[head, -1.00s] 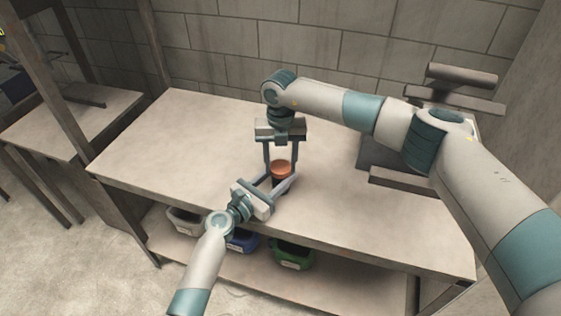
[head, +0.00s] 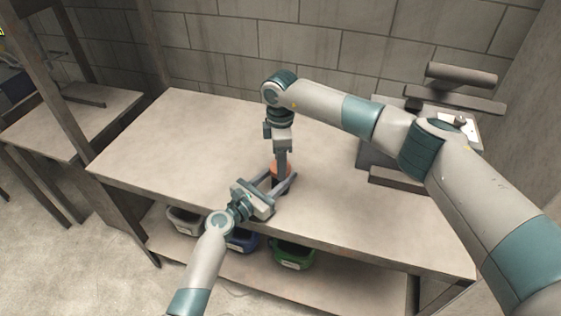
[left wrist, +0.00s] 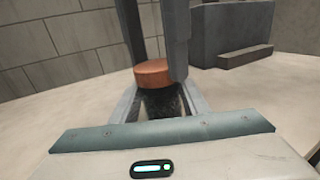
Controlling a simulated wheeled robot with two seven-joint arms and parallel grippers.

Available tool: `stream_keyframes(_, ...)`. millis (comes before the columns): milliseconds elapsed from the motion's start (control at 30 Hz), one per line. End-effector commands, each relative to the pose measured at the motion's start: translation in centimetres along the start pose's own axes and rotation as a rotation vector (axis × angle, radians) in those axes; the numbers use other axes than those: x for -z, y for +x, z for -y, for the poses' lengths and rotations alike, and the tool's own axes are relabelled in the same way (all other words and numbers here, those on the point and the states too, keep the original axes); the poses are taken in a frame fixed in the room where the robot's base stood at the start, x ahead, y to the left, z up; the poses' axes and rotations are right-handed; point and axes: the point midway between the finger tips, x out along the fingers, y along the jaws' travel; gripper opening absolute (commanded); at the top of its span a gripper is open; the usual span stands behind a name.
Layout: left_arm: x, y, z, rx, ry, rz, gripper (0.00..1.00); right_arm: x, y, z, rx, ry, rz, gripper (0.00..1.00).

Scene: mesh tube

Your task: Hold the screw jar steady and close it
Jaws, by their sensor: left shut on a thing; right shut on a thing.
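The screw jar stands upright on the table, with an orange-brown lid (head: 274,168) on top of a dark body (left wrist: 162,102). My left gripper (head: 281,185) comes in low from the front and is shut on the jar body. In the left wrist view its fingers lie on both sides of the body. My right gripper (head: 281,168) points straight down from above and is shut on the lid. In the head view its fingers hide part of the lid. In the left wrist view the lid sits on the body and looks level; I cannot tell how far it is screwed.
The table (head: 160,150) is clear to the left of the jar. A grey metal fixture (head: 385,160) stands on the right of the table. Several bins, including a green bin (head: 292,254), sit on the shelf below. A block wall (head: 330,50) is behind.

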Motion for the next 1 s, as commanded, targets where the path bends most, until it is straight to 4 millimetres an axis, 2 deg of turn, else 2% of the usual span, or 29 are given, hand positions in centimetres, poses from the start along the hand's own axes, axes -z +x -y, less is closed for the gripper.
stream_keyframes(200, 0.2, -0.06, 0.06, 0.001, 0.0, -0.003, 0.0, 0.03, -0.09, -0.06, -0.002, 0.313, -0.002, 0.24)
stream_keyframes(300, 0.2, -0.06, 0.06, 0.001, -0.001, -0.003, 0.0, 0.02, -0.09, -0.07, -0.002, 0.406, -0.002, 0.24)
stream_keyframes(667, 0.21, -0.06, 0.07, 0.001, -0.001, -0.003, 0.0, -0.02, -0.1, -0.1, -0.004, 0.451, -0.001, 0.24)
stream_keyframes(700, 0.21, -0.06, 0.07, 0.001, -0.001, -0.003, 0.0, -0.02, -0.1, -0.1, -0.004, 0.451, -0.001, 0.54)
stream_keyframes(767, 0.21, -0.06, 0.07, 0.001, -0.001, -0.003, 0.0, -0.02, -0.09, -0.09, -0.003, 0.45, -0.001, 0.66)
stream_keyframes(1000, 0.19, -0.05, 0.06, 0.001, -0.001, -0.003, 0.0, -0.02, -0.01, -0.04, -0.002, 0.449, 0.0, 0.66)
